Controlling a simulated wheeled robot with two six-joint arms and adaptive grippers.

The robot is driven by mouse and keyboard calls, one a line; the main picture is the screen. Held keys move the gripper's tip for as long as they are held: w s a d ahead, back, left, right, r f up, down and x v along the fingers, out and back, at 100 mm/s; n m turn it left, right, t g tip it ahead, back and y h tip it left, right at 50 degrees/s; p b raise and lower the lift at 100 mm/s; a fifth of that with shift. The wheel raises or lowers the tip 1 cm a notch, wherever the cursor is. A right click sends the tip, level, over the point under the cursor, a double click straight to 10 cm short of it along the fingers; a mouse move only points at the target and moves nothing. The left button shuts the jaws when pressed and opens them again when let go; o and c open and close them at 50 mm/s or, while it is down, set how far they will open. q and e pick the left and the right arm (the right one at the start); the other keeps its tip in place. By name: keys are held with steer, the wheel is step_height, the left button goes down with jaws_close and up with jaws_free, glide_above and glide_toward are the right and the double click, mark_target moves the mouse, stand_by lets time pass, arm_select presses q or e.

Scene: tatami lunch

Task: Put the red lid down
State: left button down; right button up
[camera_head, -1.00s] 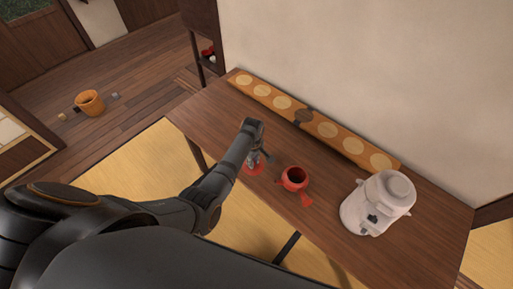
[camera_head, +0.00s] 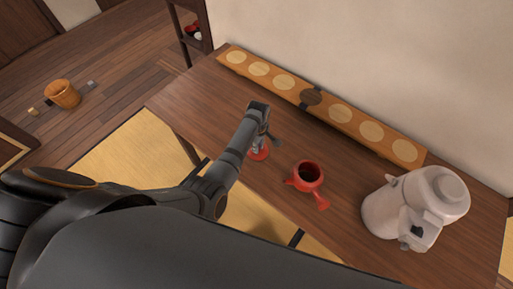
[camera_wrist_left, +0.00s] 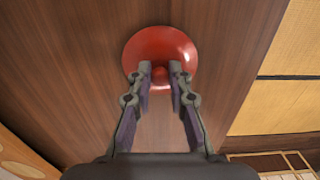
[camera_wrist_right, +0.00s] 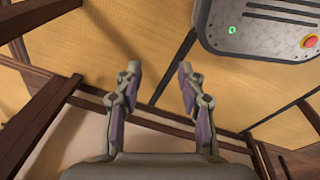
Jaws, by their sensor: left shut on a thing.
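The red lid (camera_wrist_left: 160,45) is round with a small knob, and my left gripper (camera_wrist_left: 160,78) is shut on that knob. In the head view the red lid (camera_head: 259,154) shows partly under my left gripper (camera_head: 258,147), on or just above the dark wooden table (camera_head: 345,205); I cannot tell if it touches. The red teapot (camera_head: 309,174) stands open to the right of the lid, its dark inside visible and its handle toward the front. My right gripper (camera_wrist_right: 160,80) is open and empty, over the tatami floor and away from the table top.
A white electric pot (camera_head: 385,210) stands at the table's right end. A long wooden board with pale discs (camera_head: 285,82) lies along the wall. The table's left part is clear. A wooden bucket (camera_head: 62,94) is on the floor.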

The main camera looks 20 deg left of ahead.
arm_select(q)
steer(key=shift+s, duration=0.2)
steer(key=shift+r, duration=0.1)
steer(key=c, duration=1.6)
jaws_free()
steer(key=shift+d, duration=0.15)
steer(key=o, duration=0.3)
steer(key=shift+f, duration=0.2)
steer(key=shift+o, duration=0.2)
steer(key=shift+r+p, duration=0.4)
steer(key=shift+r, duration=0.15)
step_height(320, 180, up, 11)
steer(key=p, duration=1.2)
steer(key=shift+r, duration=0.2)
arm_select(e)
step_height(320, 180, up, 13)
steer(key=s, duration=0.1)
steer(key=shift+s+a+f, duration=0.15)
steer(key=shift+a, duration=0.15)
